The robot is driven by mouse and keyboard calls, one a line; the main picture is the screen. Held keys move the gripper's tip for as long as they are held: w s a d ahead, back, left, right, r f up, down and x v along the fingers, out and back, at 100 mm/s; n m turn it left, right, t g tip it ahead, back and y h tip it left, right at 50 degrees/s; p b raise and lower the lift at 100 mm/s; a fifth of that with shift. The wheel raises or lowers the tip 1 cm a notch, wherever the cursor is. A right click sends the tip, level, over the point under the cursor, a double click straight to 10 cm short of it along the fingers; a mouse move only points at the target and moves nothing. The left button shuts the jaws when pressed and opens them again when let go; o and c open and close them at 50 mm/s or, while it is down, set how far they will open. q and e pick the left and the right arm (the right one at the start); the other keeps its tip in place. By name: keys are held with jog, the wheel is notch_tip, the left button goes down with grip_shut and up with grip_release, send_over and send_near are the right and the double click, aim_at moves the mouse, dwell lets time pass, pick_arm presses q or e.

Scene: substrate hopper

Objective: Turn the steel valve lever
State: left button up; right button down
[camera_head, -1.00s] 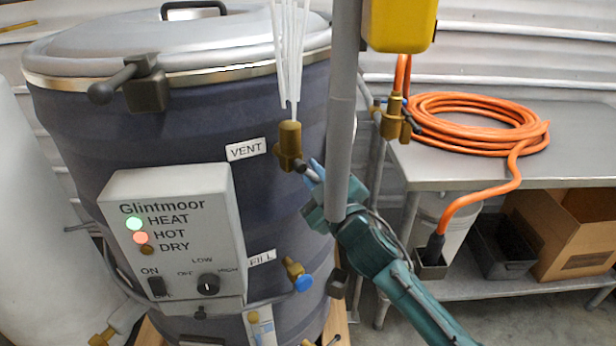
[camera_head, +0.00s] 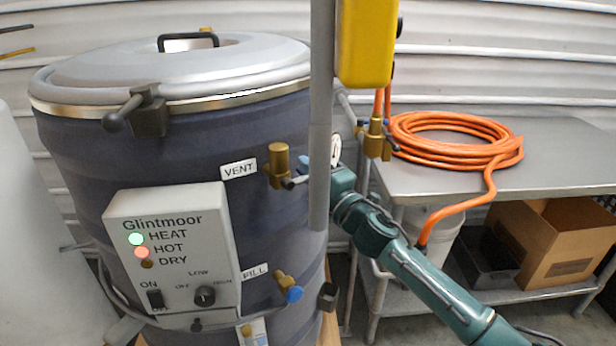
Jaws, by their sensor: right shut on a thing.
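The brass vent valve (camera_head: 278,163) sits on the dark blue drum (camera_head: 190,165), right of the VENT label (camera_head: 239,169). Its short steel valve lever (camera_head: 295,182) points right and passes behind a grey vertical pole. My right gripper (camera_head: 309,168) reaches in from the lower right, at the lever's outer end. It is shut on the lever, but the pole hides much of the fingers and the grip. No white jet shows above the valve. My left gripper is out of view.
The grey pole (camera_head: 320,120) with a yellow box (camera_head: 366,40) stands right in front of my right gripper. A control panel (camera_head: 172,250) is on the drum. A blue-handled fill valve (camera_head: 290,290) is below. An orange hose (camera_head: 455,155) lies coiled on the metal table (camera_head: 560,150).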

jog(key=shift+r+n, duration=0.25)
jog(key=shift+n, duration=0.15)
jog(key=c, duration=1.5)
grip_release()
jog(key=shift+o, duration=0.2)
jog(key=b+v, duration=0.2)
jog(key=v, duration=1.1)
jog(key=shift+d, duration=0.2)
jog(key=shift+f, duration=0.15)
